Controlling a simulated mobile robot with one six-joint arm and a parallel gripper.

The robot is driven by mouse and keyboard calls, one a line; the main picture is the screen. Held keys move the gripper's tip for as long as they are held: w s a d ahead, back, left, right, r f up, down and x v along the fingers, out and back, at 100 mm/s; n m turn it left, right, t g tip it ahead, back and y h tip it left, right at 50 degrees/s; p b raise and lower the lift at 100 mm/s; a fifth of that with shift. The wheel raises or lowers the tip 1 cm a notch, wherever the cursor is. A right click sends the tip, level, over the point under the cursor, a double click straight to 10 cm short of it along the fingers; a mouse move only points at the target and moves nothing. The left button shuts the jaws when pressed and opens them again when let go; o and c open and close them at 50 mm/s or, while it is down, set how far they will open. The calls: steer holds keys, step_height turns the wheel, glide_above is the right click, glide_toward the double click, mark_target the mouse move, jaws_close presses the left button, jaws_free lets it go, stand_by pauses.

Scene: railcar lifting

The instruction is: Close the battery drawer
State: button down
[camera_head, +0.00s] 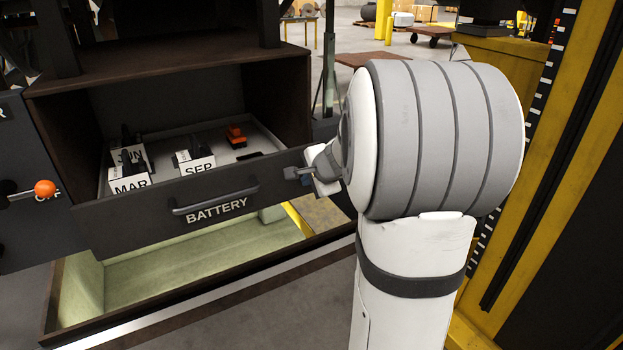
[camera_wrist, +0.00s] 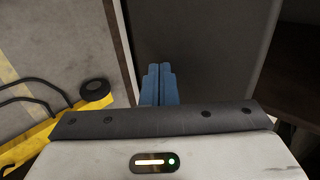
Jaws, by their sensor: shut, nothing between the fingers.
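The battery drawer (camera_head: 120,222) is pulled out of its brown cabinet. Its dark front carries the word BATTERY and a grey bar handle (camera_head: 216,199). Inside are white blocks marked JUN, MAR and SEP (camera_head: 196,165) and an orange-and-black item (camera_head: 236,136). My gripper (camera_head: 291,173) is at the right end of the drawer front, away from the handle. The wrist view shows its blue fingers (camera_wrist: 159,78) together and empty against a dark flat panel (camera_wrist: 200,40), seemingly the drawer front. I cannot tell whether they touch it.
The cabinet (camera_head: 185,60) surrounds the drawer. A lever with an orange knob (camera_head: 44,188) is at the left. An open, light green-lined compartment (camera_head: 180,262) lies below the drawer. A yellow post (camera_head: 560,150) stands at the right. Yellow and black parts (camera_wrist: 95,90) lie left in the wrist view.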

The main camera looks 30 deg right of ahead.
steer(key=w, duration=0.4)
steer(key=shift+w+r+p, duration=0.1)
steer(key=shift+w+p, duration=0.2)
steer(key=shift+r, duration=0.1)
steer(key=shift+s+f+b, duration=0.25)
steer(key=shift+s+b, duration=0.2)
steer(key=shift+s, duration=0.05)
steer(key=s+f+v, duration=0.1)
steer(key=v, duration=1.1)
steer(key=shift+s, duration=0.4)
